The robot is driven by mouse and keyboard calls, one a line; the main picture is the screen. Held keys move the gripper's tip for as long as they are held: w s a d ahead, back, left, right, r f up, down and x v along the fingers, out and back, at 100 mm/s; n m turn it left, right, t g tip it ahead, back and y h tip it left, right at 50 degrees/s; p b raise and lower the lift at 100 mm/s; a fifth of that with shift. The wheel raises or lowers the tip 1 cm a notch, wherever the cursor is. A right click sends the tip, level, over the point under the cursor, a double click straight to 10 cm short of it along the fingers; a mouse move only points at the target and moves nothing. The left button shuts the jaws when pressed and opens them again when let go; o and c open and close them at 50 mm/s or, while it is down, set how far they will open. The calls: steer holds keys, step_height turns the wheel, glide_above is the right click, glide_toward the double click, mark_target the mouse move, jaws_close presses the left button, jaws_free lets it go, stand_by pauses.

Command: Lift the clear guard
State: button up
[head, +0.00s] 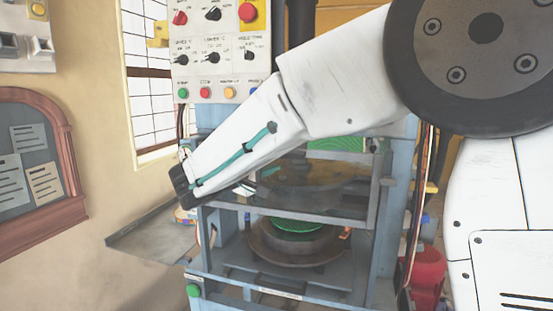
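The clear guard (290,211) is a see-through panel in a grey frame on the front of the blue press (384,250). Its grey lower bar crosses the press above a round dark base (292,245) with a green disc (298,225) on it. My white arm crosses in front of the guard's upper left part and hides it. The arm's dark wrist end is at the guard's left side. Small dark and light parts of my gripper (244,187) seem to show just below the arm. Its fingers are mostly hidden, and I cannot tell whether they touch the guard.
A control panel (222,68) with knobs and buttons stands above the press. A grey side tray (150,236) juts out at the left. A green button (194,291) sits on the press's lower front. A red object (425,277) stands at the right. A noticeboard (38,160) hangs on the left wall.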

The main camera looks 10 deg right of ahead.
steer(key=v, duration=0.5)
steer(key=shift+a, duration=0.15)
steer(key=s+d+f+g+y, duration=0.35)
steer(key=s+d+f, duration=0.2)
steer(key=s, duration=0.25)
steer(key=s+d+f+g+y, duration=0.2)
steer(key=s+d+f+g, duration=0.3)
steer(key=s+f, duration=0.15)
steer(key=s+d+f+m+y, duration=0.1)
steer(key=s+d+m+y, duration=0.1)
steer(key=s, duration=0.7)
steer(key=s+d+f+m+y, duration=0.1)
steer(key=s+d+m+y, duration=0.2)
steer(key=s, duration=0.7)
steer(key=m+y, duration=0.2)
steer(key=y, duration=0.2)
steer(key=shift+s+g, duration=0.2)
steer(key=shift+g, duration=0.15)
